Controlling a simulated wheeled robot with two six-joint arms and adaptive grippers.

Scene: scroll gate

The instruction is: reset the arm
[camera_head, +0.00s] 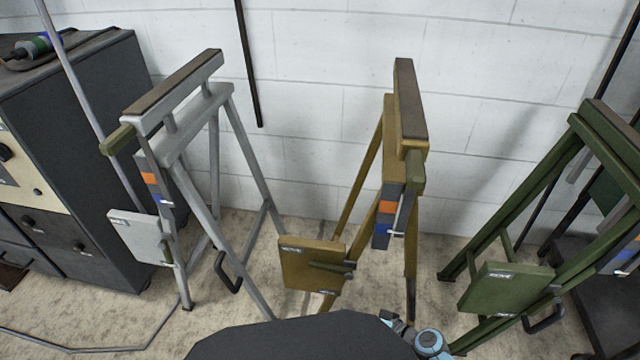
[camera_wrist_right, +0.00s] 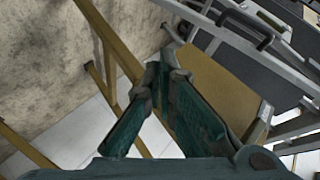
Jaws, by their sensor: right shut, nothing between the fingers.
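My right gripper (camera_wrist_right: 160,76) shows in the right wrist view with its teal fingers brought together at the tips and nothing between them. It is apart from the stands, as far as I can tell. In that view the ochre stand's square panel (camera_wrist_right: 215,90) lies just right of the fingers, and an ochre leg (camera_wrist_right: 108,36) passes to their left. In the head view a small blue and grey part of my right arm (camera_head: 430,342) shows at the bottom edge, but its fingers cannot be made out there. My left gripper is not in view.
Three trestle stands face me in the head view: grey (camera_head: 203,115), ochre (camera_head: 393,160) and green (camera_head: 560,180). The ochre stand has a square panel (camera_head: 310,265) low in front. A dark cabinet (camera_head: 95,150) stands at left, before a white block wall (camera_head: 320,110). Floor between stands is bare.

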